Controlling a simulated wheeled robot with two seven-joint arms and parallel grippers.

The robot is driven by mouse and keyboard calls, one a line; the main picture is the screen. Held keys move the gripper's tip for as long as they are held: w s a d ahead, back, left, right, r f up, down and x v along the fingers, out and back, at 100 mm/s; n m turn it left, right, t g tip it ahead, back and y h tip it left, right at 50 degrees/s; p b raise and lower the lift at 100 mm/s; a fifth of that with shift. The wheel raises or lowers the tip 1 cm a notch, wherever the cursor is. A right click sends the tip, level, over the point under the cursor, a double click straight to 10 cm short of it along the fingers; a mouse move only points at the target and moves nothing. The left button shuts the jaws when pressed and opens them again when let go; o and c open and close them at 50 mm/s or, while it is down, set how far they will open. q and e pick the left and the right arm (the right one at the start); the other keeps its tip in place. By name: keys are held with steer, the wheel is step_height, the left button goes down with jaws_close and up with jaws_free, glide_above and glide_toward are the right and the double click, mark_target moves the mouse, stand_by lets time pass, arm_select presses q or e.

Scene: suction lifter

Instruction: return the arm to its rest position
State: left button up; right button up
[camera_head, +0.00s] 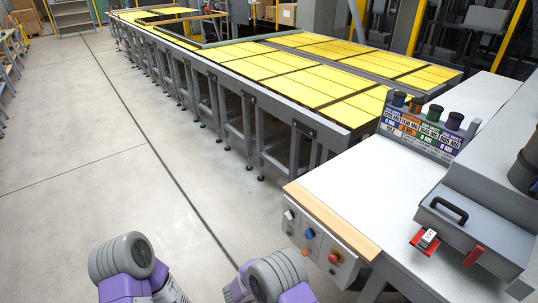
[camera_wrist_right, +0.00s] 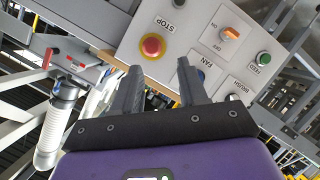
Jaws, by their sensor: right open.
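My right gripper (camera_wrist_right: 159,67) shows in the right wrist view. Its two dark fingers are spread apart with nothing between them. It points at a light control panel (camera_wrist_right: 190,25) that carries a red STOP button (camera_wrist_right: 153,46) and an orange OFF/ON switch (camera_wrist_right: 230,33). The red button appears just beyond the fingertips; I cannot tell the exact gap. In the head view, purple and grey parts of my arms (camera_head: 126,268) (camera_head: 277,278) stand at the bottom edge. Neither gripper shows there, and my left gripper is out of sight.
The control panel (camera_head: 318,243) is on the front of a white worktable (camera_head: 375,190) at right. A grey box with a black handle (camera_head: 470,235) and labelled bottle holder (camera_head: 420,132) stand on it. Long yellow-topped tables (camera_head: 290,75) run behind. The floor (camera_head: 80,150) at left is clear.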

steer(key=w+d+f+t+y, duration=0.1)
steer(key=w+d+f+y, duration=0.2)
steer(key=w+f, duration=0.1)
steer(key=s+d+f+n+g+y+b, duration=0.1)
steer(key=s+d+f+y, duration=0.1)
steer(key=s+f+y, duration=0.35)
arm_select(q)
steer(key=f, duration=0.1)
steer(key=w+f+b, duration=0.1)
steer(key=shift+w+f, duration=0.2)
steer(key=shift+f, duration=0.15)
arm_select(e)
steer(key=s+a+f+g+y, duration=0.1)
steer(key=s+g+y, duration=0.2)
steer(key=s, duration=0.5)
steer(key=s+a+f+g+y, duration=0.1)
steer(key=s+a+g+y, duration=0.1)
steer(key=s+y, duration=0.3)
steer(key=s+g, duration=0.1)
steer(key=s, duration=0.3)
steer(key=shift+s+a+f, duration=0.15)
steer(key=shift+s+f, duration=0.1)
steer(key=shift+f, duration=0.15)
